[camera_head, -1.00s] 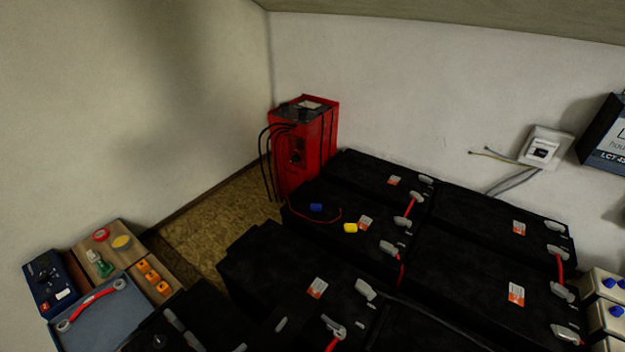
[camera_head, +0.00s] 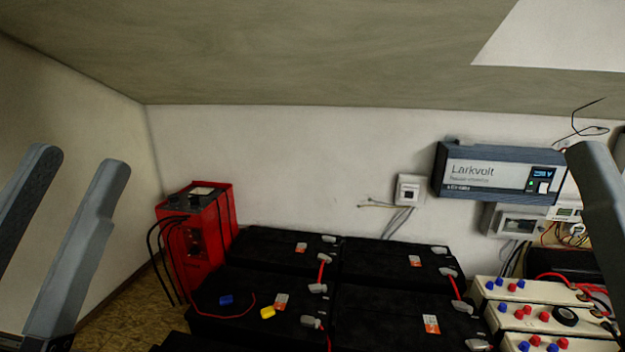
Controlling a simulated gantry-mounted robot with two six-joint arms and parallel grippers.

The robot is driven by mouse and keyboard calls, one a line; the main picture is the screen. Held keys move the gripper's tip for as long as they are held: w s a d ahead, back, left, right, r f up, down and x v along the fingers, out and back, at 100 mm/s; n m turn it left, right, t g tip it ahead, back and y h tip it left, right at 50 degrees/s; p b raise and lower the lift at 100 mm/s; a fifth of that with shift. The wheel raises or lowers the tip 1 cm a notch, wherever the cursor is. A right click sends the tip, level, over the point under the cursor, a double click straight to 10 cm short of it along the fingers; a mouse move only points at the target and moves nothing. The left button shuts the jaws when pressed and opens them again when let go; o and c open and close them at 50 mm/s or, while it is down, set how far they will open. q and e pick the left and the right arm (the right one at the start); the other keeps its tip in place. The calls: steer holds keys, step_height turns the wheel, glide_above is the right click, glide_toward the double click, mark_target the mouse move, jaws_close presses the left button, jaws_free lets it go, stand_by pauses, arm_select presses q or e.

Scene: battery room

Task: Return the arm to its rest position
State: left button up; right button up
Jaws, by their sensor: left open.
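My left gripper (camera_head: 79,185) is raised at the left edge of the head view. Its two grey fingers stand apart with nothing between them, well above and to the left of the batteries. A single grey finger-like part of my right gripper (camera_head: 600,180) shows at the right edge, in front of the wall equipment. The rest of it is out of the picture, so its opening cannot be told.
Several black batteries (camera_head: 390,313) with red links fill the lower middle. A red charger (camera_head: 197,237) with black cables stands in the corner. A Larkvolt wall unit (camera_head: 496,172) and a white socket (camera_head: 410,189) are on the wall. Cream batteries (camera_head: 525,292) stand at right.

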arm_select(q)
step_height(320, 180, up, 39)
steer(key=s+a+n+t+y+p, duration=0.1)
steer(key=n+y+p, duration=0.3)
steer(key=p, duration=3.4)
steer(key=shift+s+a+n, duration=0.15)
steer(key=shift+a+n, duration=0.65)
steer(key=shift+a, duration=0.1)
steer(key=shift+f, duration=0.1)
step_height(320, 180, down, 48)
steer(key=b, duration=4.8)
steer(key=shift+f+b, duration=0.25)
steer(key=shift+b, duration=0.15)
